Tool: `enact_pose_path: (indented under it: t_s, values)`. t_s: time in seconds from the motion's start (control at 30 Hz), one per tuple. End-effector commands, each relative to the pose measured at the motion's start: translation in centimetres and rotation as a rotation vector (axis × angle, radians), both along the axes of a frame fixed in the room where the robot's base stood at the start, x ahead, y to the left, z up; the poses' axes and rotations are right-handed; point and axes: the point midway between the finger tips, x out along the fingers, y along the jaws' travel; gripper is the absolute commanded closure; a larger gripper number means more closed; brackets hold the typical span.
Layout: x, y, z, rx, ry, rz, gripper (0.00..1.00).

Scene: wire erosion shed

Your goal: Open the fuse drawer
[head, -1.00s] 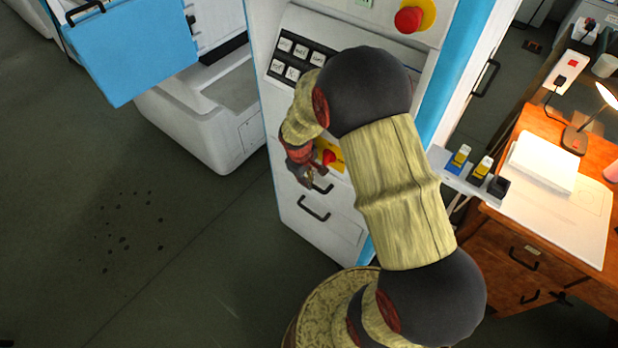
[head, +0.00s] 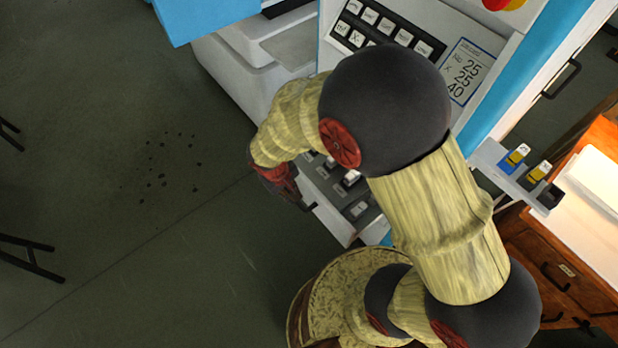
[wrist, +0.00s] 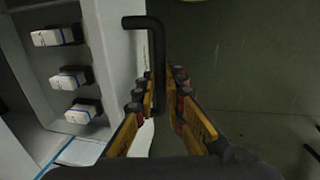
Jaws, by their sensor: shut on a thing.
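The fuse drawer (head: 330,221) stands pulled out from the lower part of the machine cabinet, with white and dark fuses inside, partly hidden by my arm. Its white front (wrist: 122,55) shows edge-on in the wrist view, with three white fuses (wrist: 72,80) in grey recesses to its left. The black bar handle (wrist: 156,45) stands out from that front. My gripper (wrist: 160,84) is shut on the handle, one finger on each side. In the head view my gripper (head: 298,199) is at the drawer's front edge.
The cabinet's keypad (head: 385,27) and a label sit above my arm. A blue panel (head: 205,15) is at the upper left. Open floor lies left of the drawer.

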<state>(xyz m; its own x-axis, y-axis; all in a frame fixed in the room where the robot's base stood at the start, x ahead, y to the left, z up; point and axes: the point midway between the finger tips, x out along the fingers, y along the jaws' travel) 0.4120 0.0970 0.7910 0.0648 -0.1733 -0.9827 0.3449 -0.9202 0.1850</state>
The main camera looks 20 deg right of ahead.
Motion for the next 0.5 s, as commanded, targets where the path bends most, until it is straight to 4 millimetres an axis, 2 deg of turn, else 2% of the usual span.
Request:
enact_pose_path:
  t_s: [0.03, 0.2, 0.5]
  values:
    - [-0.4, 1.1, 0.0, 0.0, 0.0, 0.007, 1.0]
    - [-1.3, 3.6, 0.0, -0.001, 0.001, 0.005, 1.0]
    - [-2.0, 5.6, 0.0, 0.0, 0.001, 0.001, 1.0]
